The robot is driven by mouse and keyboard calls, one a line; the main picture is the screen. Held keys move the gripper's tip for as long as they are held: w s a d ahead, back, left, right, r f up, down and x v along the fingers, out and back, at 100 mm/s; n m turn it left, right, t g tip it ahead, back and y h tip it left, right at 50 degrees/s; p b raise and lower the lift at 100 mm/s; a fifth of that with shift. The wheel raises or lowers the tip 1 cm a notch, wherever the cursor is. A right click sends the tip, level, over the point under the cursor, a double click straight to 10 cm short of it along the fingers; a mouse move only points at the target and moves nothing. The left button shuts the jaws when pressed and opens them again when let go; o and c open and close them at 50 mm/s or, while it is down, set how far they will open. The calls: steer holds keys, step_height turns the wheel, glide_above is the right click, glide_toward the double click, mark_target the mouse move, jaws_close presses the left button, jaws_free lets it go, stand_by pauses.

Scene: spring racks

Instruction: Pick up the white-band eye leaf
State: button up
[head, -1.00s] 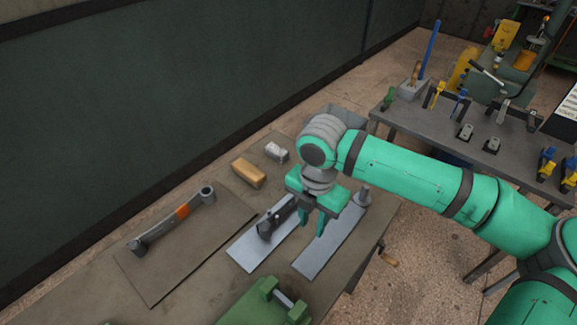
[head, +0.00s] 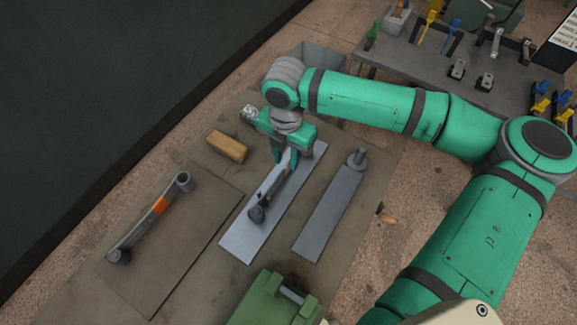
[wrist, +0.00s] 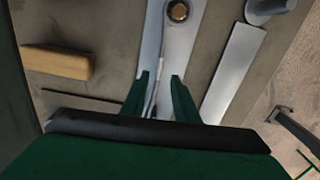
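The likely white-band eye leaf is a dark grey bar (head: 266,198) with an eye at its near end, lying on the middle pale metal strip (head: 243,241). A small white patch shows close to my fingers, but I cannot tell for sure that it is the band. My gripper (head: 284,166) points down over the far part of this bar and hides some of it. In the wrist view my gripper (wrist: 162,82) has its two green fingers apart, with a thin grey bar (wrist: 155,92) between them. I cannot tell whether either finger touches it.
An orange-banded leaf (head: 143,222) lies on a dark mat (head: 190,258) at the left. A wooden block (head: 227,147) sits left of my gripper. A second pale strip (head: 325,215) lies to the right with a grey post at its far end. A green device (head: 270,302) stands near the front.

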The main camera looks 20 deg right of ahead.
mark_target(287, 164)
steer(key=shift+a+f, duration=0.1)
steer(key=shift+f, duration=0.15)
steer(key=f, duration=0.5)
steer(key=shift+w+d, duration=0.25)
steer(key=shift+d, duration=0.05)
steer(key=shift+w+r, duration=0.1)
jaws_close()
